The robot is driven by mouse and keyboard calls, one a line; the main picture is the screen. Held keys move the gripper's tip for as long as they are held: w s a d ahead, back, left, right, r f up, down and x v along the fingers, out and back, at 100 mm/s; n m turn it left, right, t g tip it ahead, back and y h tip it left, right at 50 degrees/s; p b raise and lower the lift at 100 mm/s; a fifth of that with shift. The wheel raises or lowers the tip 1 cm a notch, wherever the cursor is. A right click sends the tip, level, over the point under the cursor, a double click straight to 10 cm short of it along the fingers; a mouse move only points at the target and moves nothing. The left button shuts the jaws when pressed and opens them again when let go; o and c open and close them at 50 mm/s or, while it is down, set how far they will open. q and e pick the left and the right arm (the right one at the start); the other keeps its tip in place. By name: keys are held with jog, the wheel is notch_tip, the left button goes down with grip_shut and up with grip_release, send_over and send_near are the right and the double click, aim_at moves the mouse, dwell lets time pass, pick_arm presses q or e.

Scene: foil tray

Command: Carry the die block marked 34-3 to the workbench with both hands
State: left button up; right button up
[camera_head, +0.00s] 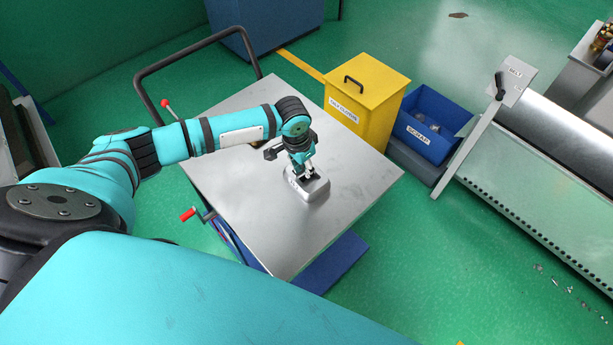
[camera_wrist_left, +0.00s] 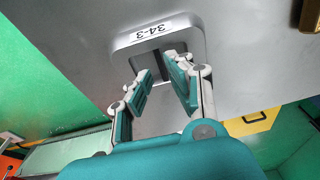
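The die block (camera_head: 318,190) is a small silver-grey block with rounded corners, lying on the metal top of a cart (camera_head: 330,222). In the left wrist view the block (camera_wrist_left: 195,36) shows its white label "34-3" and a recessed middle with a dark slot. My left gripper (camera_head: 305,174) points down over the block. In the left wrist view its two fingers (camera_wrist_left: 163,80) stand apart at the recess, with nothing clearly held between them. Whether they touch the block I cannot tell. My right gripper is not in view.
The cart has a black push handle (camera_head: 140,88) and a red-knobbed lever (camera_head: 187,214). Beyond its right edge stand a yellow lidded bin (camera_head: 365,95) and a blue scrap bin (camera_head: 430,143). A long metal machine bed (camera_head: 540,185) is at the right. Most of the cart top is bare.

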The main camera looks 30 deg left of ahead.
aim_at(306, 178)
pick_arm(q)
jog(key=shift+w+f+p, duration=0.15)
jog(key=shift+w+f, duration=0.05)
jog(key=shift+f, duration=0.7)
jog(key=shift+w+f+p, duration=0.15)
jog(key=shift+f, duration=0.7)
grip_shut()
jog(key=shift+w+r, duration=0.1)
jog(key=shift+r, duration=0.05)
